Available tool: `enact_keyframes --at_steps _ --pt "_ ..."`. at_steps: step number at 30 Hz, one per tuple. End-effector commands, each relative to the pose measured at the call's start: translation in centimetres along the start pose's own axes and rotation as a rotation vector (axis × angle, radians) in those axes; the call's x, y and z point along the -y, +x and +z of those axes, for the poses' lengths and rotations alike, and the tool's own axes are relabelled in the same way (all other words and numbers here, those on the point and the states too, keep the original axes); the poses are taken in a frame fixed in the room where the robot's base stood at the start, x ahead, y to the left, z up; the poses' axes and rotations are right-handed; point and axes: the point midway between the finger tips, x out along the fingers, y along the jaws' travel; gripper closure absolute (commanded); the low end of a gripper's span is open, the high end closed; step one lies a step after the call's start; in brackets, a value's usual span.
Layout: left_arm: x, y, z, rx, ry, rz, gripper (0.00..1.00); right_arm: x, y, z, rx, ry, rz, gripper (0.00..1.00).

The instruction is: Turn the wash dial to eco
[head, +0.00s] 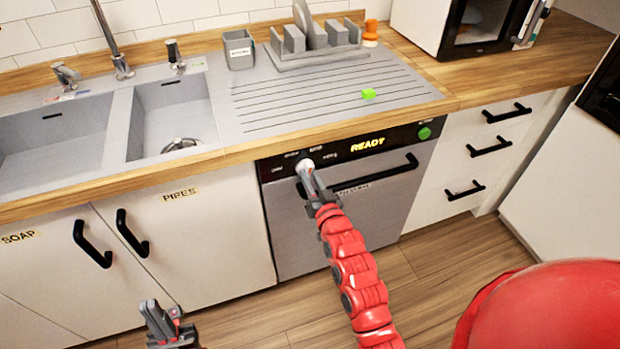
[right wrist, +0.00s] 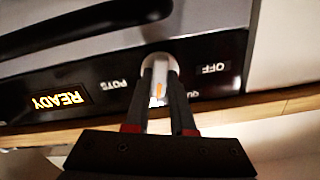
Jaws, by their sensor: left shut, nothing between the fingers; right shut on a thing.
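The wash dial (head: 304,166) is a pale round knob on the dark dishwasher panel (head: 398,139). My right gripper (head: 307,177) is shut on it, with its fingers on both sides of the knob. The right wrist view shows the panel upside down, with the dial (right wrist: 158,66) between the fingertips and an orange mark on it pointing down in that picture. Labels OFF (right wrist: 213,68), a partly hidden QU and POTS (right wrist: 130,83) show around it. I cannot read an eco label. My left gripper (head: 162,322) is shut and empty, low at the bottom left.
The dishwasher handle (head: 385,175) runs just below the panel. The display (head: 367,145) reads READY and a green button (head: 424,133) sits at right. Cabinet handles (head: 133,235) stick out at left.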

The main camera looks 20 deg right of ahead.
Motion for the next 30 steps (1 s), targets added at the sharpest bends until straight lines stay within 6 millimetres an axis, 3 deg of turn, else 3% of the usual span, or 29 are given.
enact_keyframes --at_steps 9,26,27,30 --pt "-0.02 -0.53 0.08 0.000 0.000 0.000 1.00 -0.04 -0.02 0.23 0.005 0.130 0.001 1.00" --pt "-0.03 -0.59 0.10 0.000 0.000 0.000 1.00 -0.03 -0.02 0.22 0.006 0.158 0.002 1.00" --pt "-0.03 -0.59 0.10 0.000 0.000 0.000 1.00 -0.03 -0.02 0.23 0.006 0.158 0.002 0.72" --pt "-0.03 -0.59 0.10 0.000 0.000 0.000 1.00 -0.02 -0.01 0.18 0.005 0.158 0.001 0.54"
